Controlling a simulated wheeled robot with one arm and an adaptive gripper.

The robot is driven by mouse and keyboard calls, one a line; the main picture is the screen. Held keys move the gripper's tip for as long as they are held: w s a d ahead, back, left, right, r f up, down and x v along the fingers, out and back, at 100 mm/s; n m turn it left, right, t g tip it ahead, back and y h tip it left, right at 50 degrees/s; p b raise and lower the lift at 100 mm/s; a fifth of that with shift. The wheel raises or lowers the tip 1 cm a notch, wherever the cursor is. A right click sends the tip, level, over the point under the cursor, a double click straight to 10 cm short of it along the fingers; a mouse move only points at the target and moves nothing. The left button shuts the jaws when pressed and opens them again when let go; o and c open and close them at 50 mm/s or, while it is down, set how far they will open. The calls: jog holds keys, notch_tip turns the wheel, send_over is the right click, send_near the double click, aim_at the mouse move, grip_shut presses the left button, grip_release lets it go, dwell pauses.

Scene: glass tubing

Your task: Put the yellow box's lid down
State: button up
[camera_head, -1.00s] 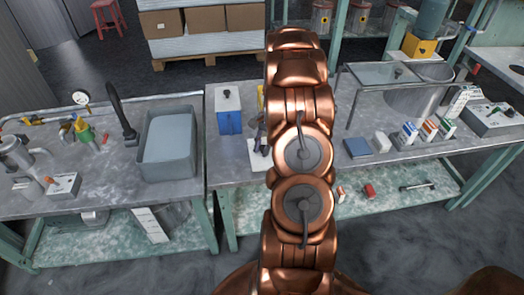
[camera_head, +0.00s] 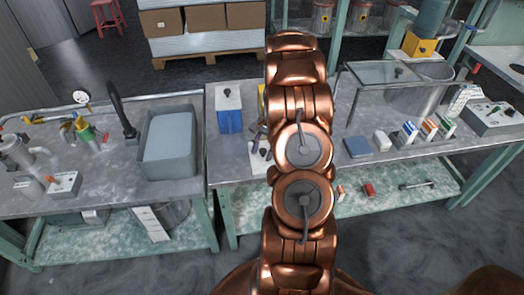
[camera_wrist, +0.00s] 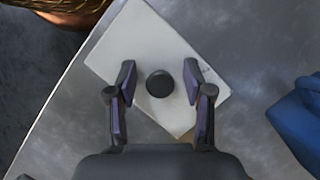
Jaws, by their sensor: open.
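The lid is a white square plate (camera_wrist: 150,40) with a round black knob (camera_wrist: 160,84). It appears to lie flat on the grey bench top, turned at an angle near the edge. My gripper (camera_wrist: 160,80) is open above it, with one finger on each side of the knob and a gap on both sides. In the head view, part of the white lid (camera_head: 261,161) shows beside my arm, under my gripper's dark fingers. The yellow box (camera_head: 261,101) is mostly hidden behind my arm; only a narrow strip shows.
A blue box (camera_head: 229,119) with a white knobbed lid stands to the left of the yellow box; its blue side also shows in the wrist view (camera_wrist: 298,112). A grey basin (camera_head: 170,145) is further left. A flat blue block (camera_head: 357,147) and small cartons are on the right.

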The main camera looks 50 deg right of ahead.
jog(key=shift+s+b+v, duration=0.3)
jog(key=shift+b+v, duration=0.3)
jog(key=shift+v, duration=5.55)
jog(key=s+a+r+n+g+h, duration=0.15)
jog(key=a+r+n, duration=0.3)
jog(key=a, duration=0.75)
jog(key=s+a+r+n+h, duration=0.1)
jog(key=s+a+r+n, duration=0.3)
jog(key=a, duration=0.7)
jog(key=s+a+n+h, duration=0.2)
jog(key=s+a+n, duration=0.6)
jog(key=s+a, duration=0.6)
jog(key=s, duration=0.4)
jog(key=shift+s+a+f, duration=0.15)
jog(key=shift+s+a, duration=0.05)
